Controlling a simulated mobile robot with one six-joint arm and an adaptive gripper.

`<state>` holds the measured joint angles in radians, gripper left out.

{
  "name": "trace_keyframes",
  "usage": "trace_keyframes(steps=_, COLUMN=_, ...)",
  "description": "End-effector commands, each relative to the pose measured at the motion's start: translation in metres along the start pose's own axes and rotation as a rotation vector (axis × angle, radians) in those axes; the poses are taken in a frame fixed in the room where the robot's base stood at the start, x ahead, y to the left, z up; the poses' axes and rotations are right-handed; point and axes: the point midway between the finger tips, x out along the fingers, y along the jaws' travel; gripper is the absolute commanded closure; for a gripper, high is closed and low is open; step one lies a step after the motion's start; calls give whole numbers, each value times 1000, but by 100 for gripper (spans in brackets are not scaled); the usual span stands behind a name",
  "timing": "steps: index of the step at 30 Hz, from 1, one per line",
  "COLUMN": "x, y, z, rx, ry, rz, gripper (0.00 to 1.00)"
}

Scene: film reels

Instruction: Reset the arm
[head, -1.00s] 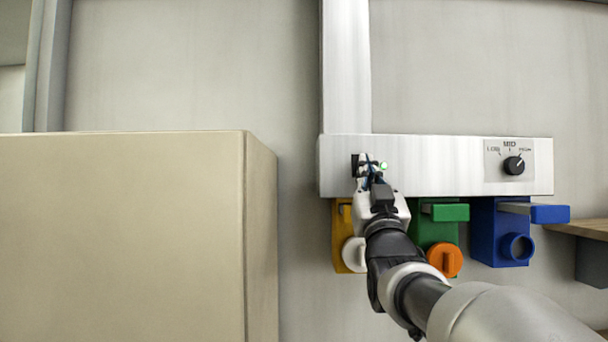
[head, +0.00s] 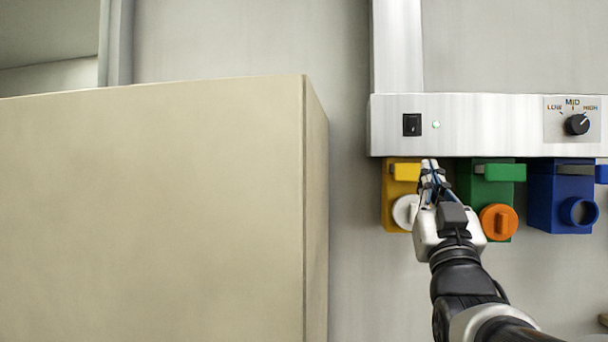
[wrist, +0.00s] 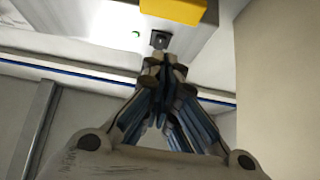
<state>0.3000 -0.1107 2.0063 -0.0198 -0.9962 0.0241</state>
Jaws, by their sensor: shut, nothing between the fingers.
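My gripper (head: 430,166) is shut and empty in the head view. It is in front of the wall below the metal panel (head: 470,140), between the yellow unit (head: 390,178) and the green unit (head: 499,172). In the wrist view the closed fingertips (wrist: 164,60) point toward the black rocker switch (wrist: 160,40), with a clear gap to it.
The panel has a black dial (head: 577,124) marked LOW, MID and HIGH. A white knob (head: 404,211), an orange knob (head: 498,222) and a blue unit (head: 558,196) are below it. A large beige cabinet (head: 160,220) fills the left. The wall between cabinet and units is clear.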

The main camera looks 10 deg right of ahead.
Motion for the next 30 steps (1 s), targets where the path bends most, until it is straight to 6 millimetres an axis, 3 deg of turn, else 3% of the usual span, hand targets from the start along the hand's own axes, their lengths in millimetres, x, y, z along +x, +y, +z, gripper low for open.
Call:
trace_keyframes(steps=11, x=-3, y=-3, z=5, rx=4, ry=-34, rz=-4, gripper=100)
trace_keyframes(steps=14, x=-18, y=-13, z=24, rx=14, ry=-150, rz=-18, gripper=100)
trace_keyframes(steps=16, x=-38, y=-24, z=45, rx=23, ry=-282, rz=-35, gripper=100)
trace_keyframes(steps=20, x=-104, y=-48, z=92, rx=35, ry=-590, rz=-80, gripper=100)
trace_keyframes(steps=24, x=-200, y=-67, z=134, rx=30, ry=-928, rz=-137, gripper=100)
trace_keyframes(steps=30, x=-350, y=-77, z=160, rx=-4, ry=-1361, rz=-221, gripper=100)
